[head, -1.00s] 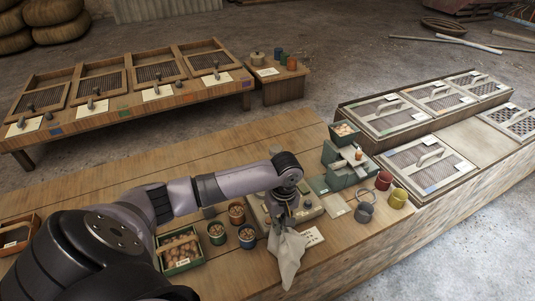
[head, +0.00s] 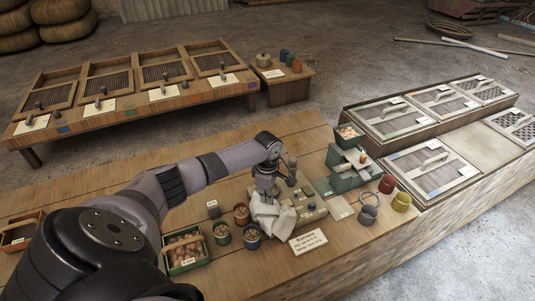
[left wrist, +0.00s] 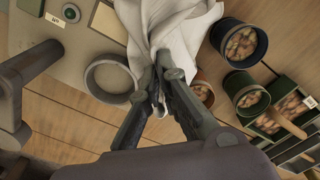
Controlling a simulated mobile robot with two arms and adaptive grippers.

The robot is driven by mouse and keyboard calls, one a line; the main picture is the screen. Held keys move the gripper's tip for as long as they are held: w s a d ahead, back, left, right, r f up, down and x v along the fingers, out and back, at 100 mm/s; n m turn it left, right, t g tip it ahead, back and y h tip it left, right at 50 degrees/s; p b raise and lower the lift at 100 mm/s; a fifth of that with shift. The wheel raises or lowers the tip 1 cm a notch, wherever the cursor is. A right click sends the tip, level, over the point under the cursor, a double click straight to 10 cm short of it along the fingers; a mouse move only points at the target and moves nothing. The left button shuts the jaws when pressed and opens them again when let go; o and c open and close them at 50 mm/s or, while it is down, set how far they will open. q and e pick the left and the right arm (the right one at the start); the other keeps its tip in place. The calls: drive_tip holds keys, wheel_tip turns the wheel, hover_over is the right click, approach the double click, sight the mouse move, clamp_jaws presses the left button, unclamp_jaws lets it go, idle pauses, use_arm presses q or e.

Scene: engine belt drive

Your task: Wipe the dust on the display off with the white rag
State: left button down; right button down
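My left gripper (head: 267,194) is at the left part of a grey-beige device (head: 312,214) on the wooden bench. Its fingers are shut on the white rag (head: 272,215), which hangs bunched below them against the device's left side. In the left wrist view the fingers (left wrist: 158,85) pinch the rag (left wrist: 172,28), and its folds spread away from them. The device (left wrist: 85,38) shows there with a round green part and a pale ring. I cannot make out the display or any dust; the rag covers part of the device. My right gripper is not in view.
Cups of small items (head: 222,232) and a green box of round items (head: 183,250) stand close left of the device. A paper sign (head: 308,241) is in front. Red (head: 387,183) and yellow (head: 401,200) mugs stand right. The bench's front right is clear.

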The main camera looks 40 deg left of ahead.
sight(280, 206)
use_arm(q)
drive_tip(key=shift+f+b, duration=0.5)
drive_tip(key=shift+f, duration=0.95)
drive_tip(key=c, duration=2.3)
unclamp_jaws()
drive_tip(key=o, duration=1.5)
drive_tip(key=shift+f, duration=0.1)
drive_tip(key=shift+f, duration=0.4)
drive_tip(key=shift+c, duration=0.6)
drive_tip(key=shift+s+f, duration=0.1)
drive_tip(key=shift+s, duration=0.1)
drive_tip(key=c, duration=0.6)
